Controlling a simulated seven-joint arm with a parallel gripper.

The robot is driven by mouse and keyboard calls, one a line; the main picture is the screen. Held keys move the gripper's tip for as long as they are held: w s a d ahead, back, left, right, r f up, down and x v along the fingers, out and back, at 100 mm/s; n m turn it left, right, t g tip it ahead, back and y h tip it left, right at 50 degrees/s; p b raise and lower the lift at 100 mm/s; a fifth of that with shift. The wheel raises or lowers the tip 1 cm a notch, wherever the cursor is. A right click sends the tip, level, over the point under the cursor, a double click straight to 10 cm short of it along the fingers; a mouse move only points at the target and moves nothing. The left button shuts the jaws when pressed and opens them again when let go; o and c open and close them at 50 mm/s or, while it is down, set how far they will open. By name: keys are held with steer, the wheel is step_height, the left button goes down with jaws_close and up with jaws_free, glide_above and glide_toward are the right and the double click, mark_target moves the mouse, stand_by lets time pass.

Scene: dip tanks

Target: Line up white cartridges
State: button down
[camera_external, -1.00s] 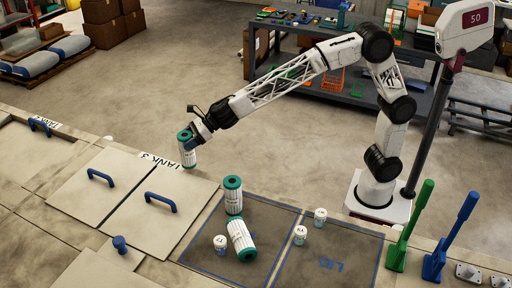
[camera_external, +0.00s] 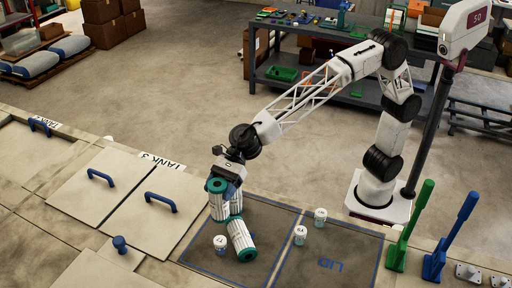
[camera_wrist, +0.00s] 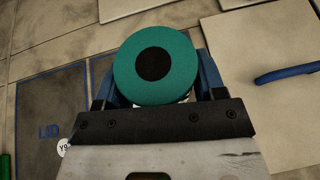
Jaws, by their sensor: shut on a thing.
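My gripper (camera_external: 226,176) is shut on a white cartridge (camera_external: 219,207) with teal ends, held upright over the left blue-outlined dark mat (camera_external: 204,240). In the wrist view its round teal end (camera_wrist: 155,60) with a black centre sits between my blue fingers. A second white cartridge (camera_external: 237,203) stands upright just behind and right of it, partly hidden. A third cartridge (camera_external: 241,236) lies tipped over in front. I cannot tell whether the held cartridge touches the mat or its neighbours.
Tank lids with blue handles (camera_external: 160,201) lie left. Green (camera_external: 408,237) and blue (camera_external: 449,237) levers stand right. The right mat's middle is clear.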

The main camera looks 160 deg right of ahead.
steer(key=w+a+n+g+y, duration=0.1)
steer(key=w+a+n+y, duration=0.25)
steer(key=a, duration=0.95)
steer(key=w+a+n+y, duration=0.3)
steer(key=w+a, duration=0.1)
steer(key=a, duration=0.9)
steer(key=s+a+n+g+y, duration=0.1)
steer(key=a+n+g+y, duration=0.2)
steer(key=a, duration=2)
steer(key=shift+s+n+g+y, duration=0.3)
steer(key=shift+n+g+y, duration=0.1)
steer(key=shift+n+y, duration=0.65)
steer(key=shift+a+f, duration=0.1)
steer(key=shift+f, duration=0.1)
step_height(320, 180, down, 6)
steer(key=shift+f, duration=0.8)
steer(key=shift+c, duration=0.7)
jaws_free()
steer(key=shift+f, duration=0.1)
steer(key=shift+s, duration=0.1)
